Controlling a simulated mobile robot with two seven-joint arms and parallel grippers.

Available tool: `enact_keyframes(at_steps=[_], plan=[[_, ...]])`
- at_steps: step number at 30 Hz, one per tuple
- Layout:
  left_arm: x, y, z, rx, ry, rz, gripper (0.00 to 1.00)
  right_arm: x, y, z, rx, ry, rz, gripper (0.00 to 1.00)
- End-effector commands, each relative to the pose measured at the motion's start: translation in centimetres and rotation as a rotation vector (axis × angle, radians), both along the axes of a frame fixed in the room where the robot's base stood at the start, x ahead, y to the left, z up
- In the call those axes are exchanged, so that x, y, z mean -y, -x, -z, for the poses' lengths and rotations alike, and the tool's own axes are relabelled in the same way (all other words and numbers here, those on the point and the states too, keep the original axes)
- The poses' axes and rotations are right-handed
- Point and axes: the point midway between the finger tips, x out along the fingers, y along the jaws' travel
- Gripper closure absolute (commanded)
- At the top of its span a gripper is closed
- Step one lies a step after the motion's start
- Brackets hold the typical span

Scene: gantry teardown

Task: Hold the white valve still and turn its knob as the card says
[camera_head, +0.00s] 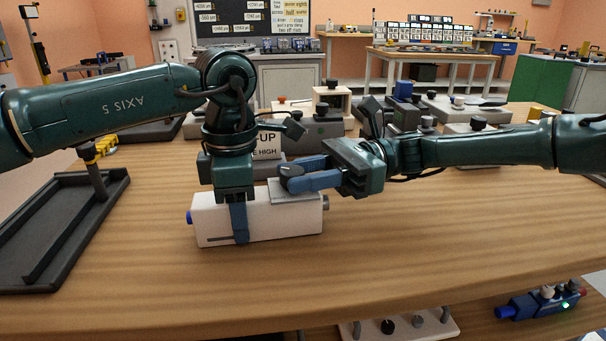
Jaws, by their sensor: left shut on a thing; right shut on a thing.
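The white valve (282,224) is a long white block lying on the wooden table, with a blue end at left and a grey end at right. My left gripper (239,225) comes down from above and is shut on the valve's body, left of its middle. My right gripper (290,180) reaches in from the right, just above the valve's grey top plate (303,197), and is shut on the knob, which its fingers mostly hide. The card (268,146) stands behind the valve, partly covered by my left arm; "UP" and "E HIGH." can be read.
A black tray (62,225) lies on the table at left. Several grey and white boxes with knobs stand along the table's back. The table's front and right parts are clear. Below the front edge, a blue device (540,302) and a white knobbed panel (400,326) show.

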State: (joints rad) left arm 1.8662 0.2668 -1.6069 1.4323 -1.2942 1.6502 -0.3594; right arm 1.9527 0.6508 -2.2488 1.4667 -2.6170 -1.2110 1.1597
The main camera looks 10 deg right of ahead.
Motion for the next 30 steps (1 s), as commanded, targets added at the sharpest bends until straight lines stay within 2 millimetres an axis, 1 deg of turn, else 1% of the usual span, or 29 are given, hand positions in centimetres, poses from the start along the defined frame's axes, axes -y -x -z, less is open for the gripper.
enact_keyframes(at_steps=[4, 9, 24, 25, 30], plan=[[0.18, 0.12, 0.11, -0.003, 0.003, 0.005, 0.87, -0.16, -0.14, 0.15, 0.002, 0.003, -0.066, 0.91], [0.15, 0.11, 0.12, -0.003, 0.002, 0.004, 0.87, -0.11, -0.22, 0.16, 0.000, 0.003, -0.107, 0.91], [0.07, 0.10, 0.14, -0.003, 0.001, 0.003, 0.87, -0.05, -0.23, 0.21, -0.001, 0.004, -0.123, 0.91], [0.07, 0.10, 0.14, -0.003, 0.001, 0.003, 0.87, -0.04, -0.23, 0.21, -0.001, 0.004, -0.123, 0.68], [0.04, 0.09, 0.15, -0.003, 0.000, 0.002, 0.87, -0.02, -0.22, 0.17, -0.001, 0.004, -0.123, 0.54]])
